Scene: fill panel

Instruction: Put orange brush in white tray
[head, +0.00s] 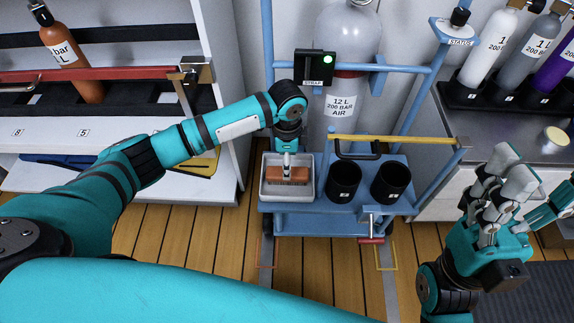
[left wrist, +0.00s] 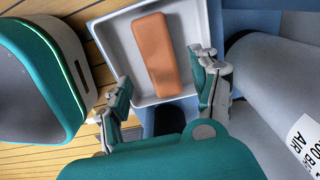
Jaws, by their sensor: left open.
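The orange brush (head: 288,175) lies inside the white tray (head: 265,188) on the blue cart. In the left wrist view the brush (left wrist: 155,55) shows as a long orange block within the rim of the tray (left wrist: 112,42). My left gripper (head: 288,158) is above the tray. Its fingers (left wrist: 165,82) are spread wide on either side with nothing between them, apart from the brush. My right gripper (head: 525,190) is raised at the right, fingers spread and empty, away from the tray.
Two black cups (head: 343,181) stand right of the tray on the blue cart (head: 310,222). A large grey gas cylinder (head: 347,60) stands behind. A yellow bar (head: 400,139) crosses above the cups. Shelving (head: 215,75) is at left, a bottle rack (head: 500,97) at right.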

